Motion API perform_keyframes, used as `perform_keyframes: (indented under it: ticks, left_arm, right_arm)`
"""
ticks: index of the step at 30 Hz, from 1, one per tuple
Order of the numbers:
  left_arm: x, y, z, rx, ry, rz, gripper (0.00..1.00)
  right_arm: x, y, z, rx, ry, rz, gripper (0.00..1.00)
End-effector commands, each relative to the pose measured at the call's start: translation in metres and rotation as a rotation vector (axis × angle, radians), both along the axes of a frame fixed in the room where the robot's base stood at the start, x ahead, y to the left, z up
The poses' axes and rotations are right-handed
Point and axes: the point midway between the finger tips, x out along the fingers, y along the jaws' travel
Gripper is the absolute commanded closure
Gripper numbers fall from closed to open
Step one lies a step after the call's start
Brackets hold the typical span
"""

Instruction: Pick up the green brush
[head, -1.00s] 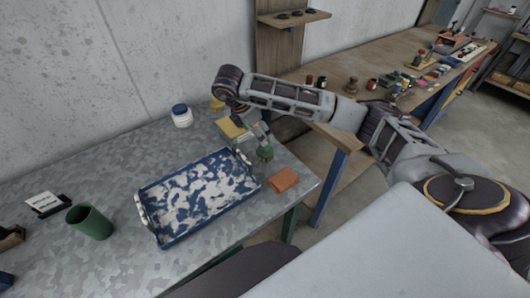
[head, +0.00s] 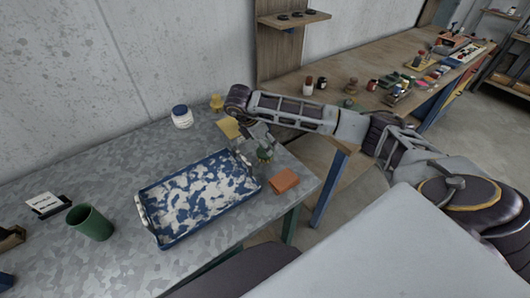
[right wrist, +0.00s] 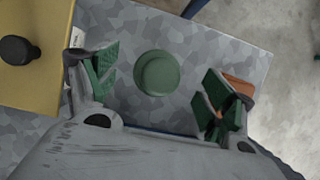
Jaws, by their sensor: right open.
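The green brush (head: 264,155) stands at the back right of the metal table, beside the tray; my right gripper partly covers it. In the right wrist view a round green top, probably the brush (right wrist: 158,73) seen from above, lies between my fingers with a gap on each side. My right gripper (right wrist: 161,86) is open, its green-padded fingers spread on both sides of it. In the head view the right gripper (head: 256,147) points down over the brush. I cannot tell how far the fingertips reach down beside it. My left gripper is not in view.
A blue-and-white tray (head: 163,238) lies left of the brush. An orange block (head: 284,180) sits close in front. A yellow piece (head: 229,128), a white jar (head: 181,116) and a green cup (head: 90,222) are also on the table. The table's right edge is near.

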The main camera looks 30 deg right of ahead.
Motion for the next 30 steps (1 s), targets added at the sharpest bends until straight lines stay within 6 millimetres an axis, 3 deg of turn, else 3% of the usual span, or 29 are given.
perform_keyframes:
  ticks: [7, 18, 30]
  left_arm:
    - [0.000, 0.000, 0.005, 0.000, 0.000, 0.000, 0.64]
    - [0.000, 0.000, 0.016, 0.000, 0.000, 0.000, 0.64]
    - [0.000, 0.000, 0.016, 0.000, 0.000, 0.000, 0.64]
  right_arm:
    - [-0.001, -0.005, -0.010, 0.000, 0.002, -0.002, 0.18]
    - [-0.001, -0.018, -0.044, 0.000, 0.002, -0.001, 0.18]
    - [0.000, -0.020, -0.048, 0.000, 0.000, 0.000, 0.18]
